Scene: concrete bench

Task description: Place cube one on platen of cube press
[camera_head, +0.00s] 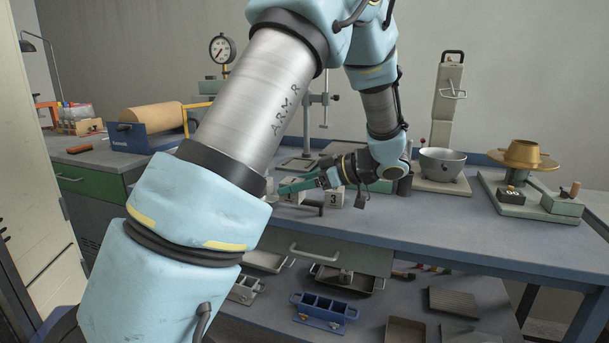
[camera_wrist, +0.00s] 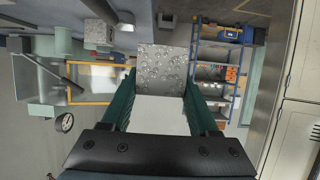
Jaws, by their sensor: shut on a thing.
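My gripper (camera_head: 284,187) has green fingers and is low over the bench, pointing left in the head view. In the wrist view its fingers (camera_wrist: 162,100) are shut on a grey, pitted concrete cube (camera_wrist: 162,68). No number shows on the held cube's visible face, so I cannot read which cube it is. The cube press seems to be the machine with the dial gauge (camera_head: 222,48); the gauge also shows in the wrist view (camera_wrist: 64,122). My arm hides most of it, including its platen.
A brass flow table (camera_head: 523,155) is further right. A blue machine with a tan drum (camera_head: 150,119) is at left. Moulds and trays, including a blue mould (camera_head: 323,309), lie on the lower shelf. The front right bench top is clear.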

